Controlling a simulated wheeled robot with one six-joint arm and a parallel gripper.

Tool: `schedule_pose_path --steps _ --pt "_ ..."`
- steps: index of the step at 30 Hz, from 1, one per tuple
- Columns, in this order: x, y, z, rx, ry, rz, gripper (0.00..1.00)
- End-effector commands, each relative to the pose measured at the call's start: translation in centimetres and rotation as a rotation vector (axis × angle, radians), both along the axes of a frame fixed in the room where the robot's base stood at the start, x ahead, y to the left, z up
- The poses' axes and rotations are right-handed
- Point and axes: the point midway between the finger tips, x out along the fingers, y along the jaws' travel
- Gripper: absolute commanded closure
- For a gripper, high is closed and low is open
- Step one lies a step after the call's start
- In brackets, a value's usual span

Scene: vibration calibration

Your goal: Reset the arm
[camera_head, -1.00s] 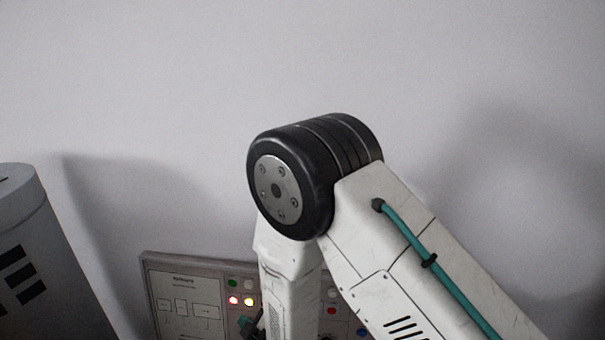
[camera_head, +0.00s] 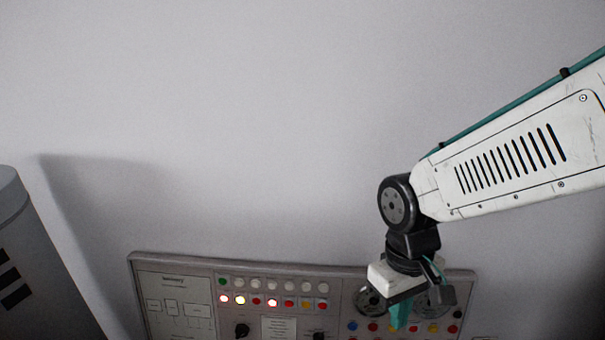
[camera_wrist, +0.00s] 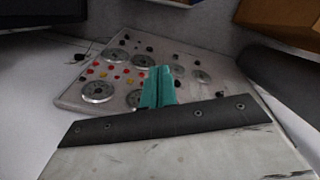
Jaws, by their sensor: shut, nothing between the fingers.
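My gripper (camera_head: 400,318) hangs from my white arm at the right of the head view, its teal fingers pointing down in front of a control panel. In the wrist view my gripper (camera_wrist: 160,84) shows as two teal fingers close together, with nothing between them. The grey control panel (camera_head: 180,266) has rows of coloured buttons, lit lamps, black knobs and round dials. It also shows in the wrist view (camera_wrist: 70,97) behind the fingertips. I cannot tell whether the fingertips touch the panel. The gripper hides part of the dials in the head view.
A grey cylinder (camera_head: 35,290) with black marks stands at the left. A plain pale wall (camera_head: 250,120) fills the back, and the space above the panel left of my arm is clear. A brown box-like object (camera_wrist: 285,22) shows at the wrist view's upper right.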

Motion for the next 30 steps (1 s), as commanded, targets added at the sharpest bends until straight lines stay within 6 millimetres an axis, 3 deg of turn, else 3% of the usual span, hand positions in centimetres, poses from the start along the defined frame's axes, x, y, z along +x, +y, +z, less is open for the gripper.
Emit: schedule_pose_path --steps 1,6,12,19,30 --pt "-1.1 -1.6 1.8 -0.003 0.000 -0.047 1.00" --pt "-5.2 -5.7 6.3 -0.014 -0.002 -0.185 1.00" --pt "-7.9 -8.9 9.9 0.011 -0.120 -0.311 1.00" --pt "-8.7 -10.4 11.9 0.031 -0.236 -0.395 1.00" --pt "-8.7 -10.7 12.0 0.030 -0.237 -0.406 1.00"
